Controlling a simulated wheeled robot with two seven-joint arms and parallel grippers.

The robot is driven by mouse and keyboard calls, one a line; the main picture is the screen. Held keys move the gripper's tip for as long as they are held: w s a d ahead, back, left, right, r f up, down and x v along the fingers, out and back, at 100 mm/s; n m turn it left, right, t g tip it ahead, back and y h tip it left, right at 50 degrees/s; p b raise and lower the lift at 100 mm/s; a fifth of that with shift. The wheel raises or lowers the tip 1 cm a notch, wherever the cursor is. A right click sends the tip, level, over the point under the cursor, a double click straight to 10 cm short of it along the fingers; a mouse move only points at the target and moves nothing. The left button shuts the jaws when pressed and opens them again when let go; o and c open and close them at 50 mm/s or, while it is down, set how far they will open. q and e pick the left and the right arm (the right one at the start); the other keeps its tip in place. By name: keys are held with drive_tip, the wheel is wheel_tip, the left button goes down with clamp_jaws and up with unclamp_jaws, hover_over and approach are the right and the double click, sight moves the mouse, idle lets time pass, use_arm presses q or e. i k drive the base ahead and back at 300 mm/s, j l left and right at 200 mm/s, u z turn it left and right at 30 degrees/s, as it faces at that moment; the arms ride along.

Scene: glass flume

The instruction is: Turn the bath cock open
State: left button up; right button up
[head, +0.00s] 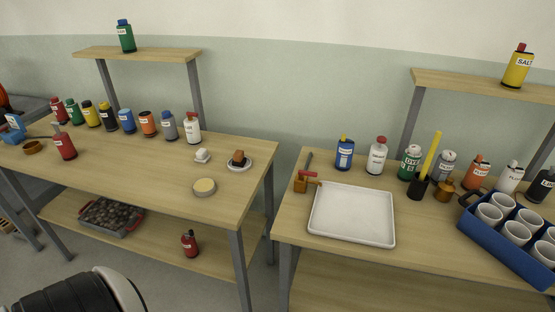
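What looks like the bath cock (301,183) is a small orange-brown fitting with a red part on top. It sits at the left end of the right bench (291,222), beside the back left corner of a white tray (352,215). The red part points to the right, towards the tray. The fitting is too small to tell whether it is open or shut.
The left bench (240,172) holds bottles and small dishes, with a floor gap between benches. A shelf (480,84) stands over the right bench. The bench left of the tray is mostly clear.

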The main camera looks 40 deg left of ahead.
sight(301, 172)
drive_tip(key=u, duration=1)
